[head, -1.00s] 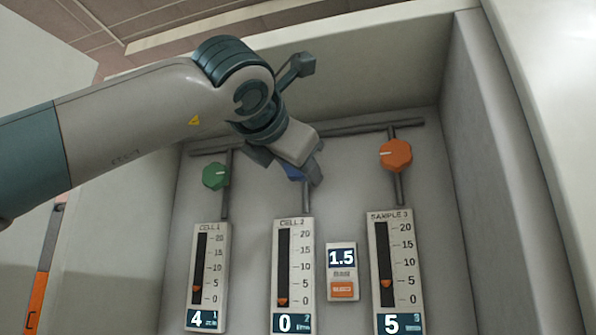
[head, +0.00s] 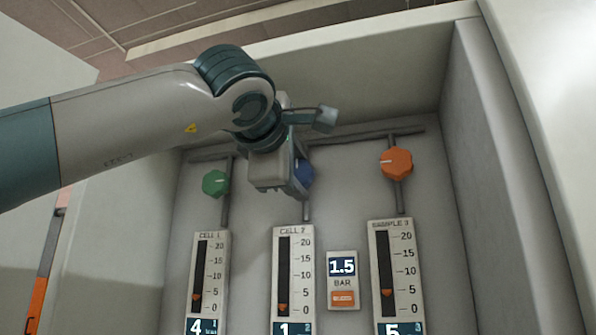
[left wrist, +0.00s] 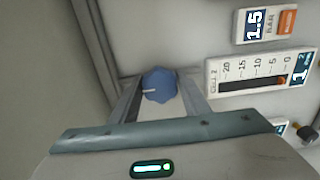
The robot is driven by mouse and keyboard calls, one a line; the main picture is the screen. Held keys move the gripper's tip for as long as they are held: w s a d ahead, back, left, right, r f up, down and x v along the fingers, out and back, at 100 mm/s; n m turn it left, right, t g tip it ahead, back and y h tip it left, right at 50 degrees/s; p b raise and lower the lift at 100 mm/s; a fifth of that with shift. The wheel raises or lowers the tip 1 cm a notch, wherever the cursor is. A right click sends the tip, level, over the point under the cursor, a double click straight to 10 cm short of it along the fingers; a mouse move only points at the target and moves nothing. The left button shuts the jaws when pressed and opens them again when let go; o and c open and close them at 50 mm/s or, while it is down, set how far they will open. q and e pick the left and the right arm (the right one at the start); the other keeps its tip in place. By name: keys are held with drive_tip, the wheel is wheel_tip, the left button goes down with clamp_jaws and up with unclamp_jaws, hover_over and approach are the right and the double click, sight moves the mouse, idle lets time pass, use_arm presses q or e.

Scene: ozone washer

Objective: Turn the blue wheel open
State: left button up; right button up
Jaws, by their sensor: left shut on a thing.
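The blue wheel (head: 304,174) sits on its pipe above the CELL 2 gauge (head: 293,275), partly hidden behind my left gripper (head: 297,182). In the left wrist view the blue wheel (left wrist: 158,85) lies between the two fingers of my left gripper (left wrist: 160,92), with its white pointer mark showing toward the left. The gripper is shut on the wheel. The CELL 2 display (left wrist: 300,68) reads 1, and its orange marker is near the low end of the scale. My right gripper is not in view.
A green wheel (head: 215,183) is to the left, above the CELL 1 gauge (head: 208,270). An orange wheel (head: 396,162) is to the right, above the SAMPLE 3 gauge (head: 395,270). A small display (head: 342,267) reads 1.5 BAR. The cabinet's side wall (head: 500,170) stands at the right.

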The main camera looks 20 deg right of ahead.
use_arm(q)
drive_tip(key=m+p, duration=0.1)
drive_tip(key=m, duration=0.3)
drive_tip(key=shift+m, duration=0.4)
drive_tip(key=m+p, duration=0.1)
drive_tip(key=m, duration=0.3)
drive_tip(key=shift+p, duration=0.3)
drive_tip(key=m+p, duration=0.1)
drive_tip(key=m, duration=0.4)
drive_tip(key=shift+d+p, duration=0.1)
drive_tip(key=shift+p, duration=0.25)
drive_tip(key=shift+f+m+p, duration=0.15)
drive_tip(key=shift+m+p, duration=0.65)
drive_tip(key=shift+m, duration=1.4)
drive_tip(key=o, duration=1)
drive_tip(key=shift+s, duration=0.15)
